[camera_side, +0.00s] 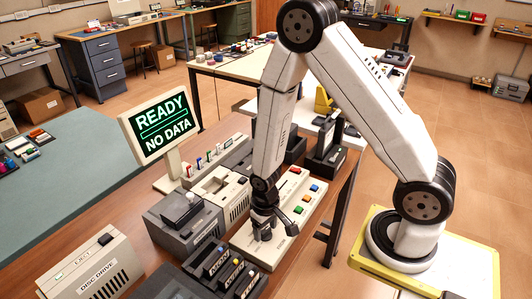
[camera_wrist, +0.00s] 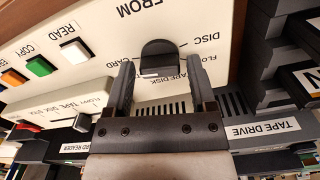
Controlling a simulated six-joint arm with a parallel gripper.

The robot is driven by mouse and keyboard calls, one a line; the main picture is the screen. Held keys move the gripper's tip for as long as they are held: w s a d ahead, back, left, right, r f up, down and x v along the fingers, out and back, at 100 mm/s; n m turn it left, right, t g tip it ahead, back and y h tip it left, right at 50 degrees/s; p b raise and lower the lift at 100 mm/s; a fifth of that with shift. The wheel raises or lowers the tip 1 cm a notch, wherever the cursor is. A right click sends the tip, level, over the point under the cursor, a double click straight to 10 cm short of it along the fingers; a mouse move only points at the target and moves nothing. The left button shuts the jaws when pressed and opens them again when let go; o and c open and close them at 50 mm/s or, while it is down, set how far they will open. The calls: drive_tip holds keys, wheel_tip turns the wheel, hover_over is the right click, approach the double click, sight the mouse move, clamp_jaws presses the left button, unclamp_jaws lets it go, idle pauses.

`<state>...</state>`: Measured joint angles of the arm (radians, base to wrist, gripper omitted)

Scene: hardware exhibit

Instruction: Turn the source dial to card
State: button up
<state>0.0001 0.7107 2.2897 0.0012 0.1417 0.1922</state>
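The source dial (camera_wrist: 158,50) is a dark round knob on a cream panel (camera_wrist: 98,38), below the upside-down word FROM in the wrist view. The labels DISC, CARD and TAPE DISK stand around it, partly hidden. A pale mark shows at the knob's lower edge; I cannot tell exactly which label it points to. My gripper (camera_wrist: 161,66) is open, one finger on each side of the dial, with gaps showing. In the side view my gripper (camera_side: 264,222) points down over the near left part of the cream panel (camera_side: 262,256), hiding the dial.
Coloured buttons (camera_side: 314,188) sit on the panel right of my gripper. A screen (camera_side: 160,123) reads READY, NO DATA. A grey tape drive (camera_side: 184,219) stands close at left, dark units (camera_side: 226,275) in front, and a disc drive (camera_side: 88,268) at the near left.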

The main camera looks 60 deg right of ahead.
drive_tip(key=shift+o, duration=0.5)
drive_tip(key=shift+r, duration=0.1)
drive_tip(key=shift+r, duration=3.8)
drive_tip(key=shift+r, duration=0.2)
wheel_tip(320, 180, up, 7)
drive_tip(key=n+t, duration=0.2)
hover_over(265, 230)
drive_tip(key=s, duration=0.2)
drive_tip(key=shift+s+r+t, duration=0.25)
drive_tip(key=shift+r+t, duration=0.05)
drive_tip(key=shift+r, duration=0.35)
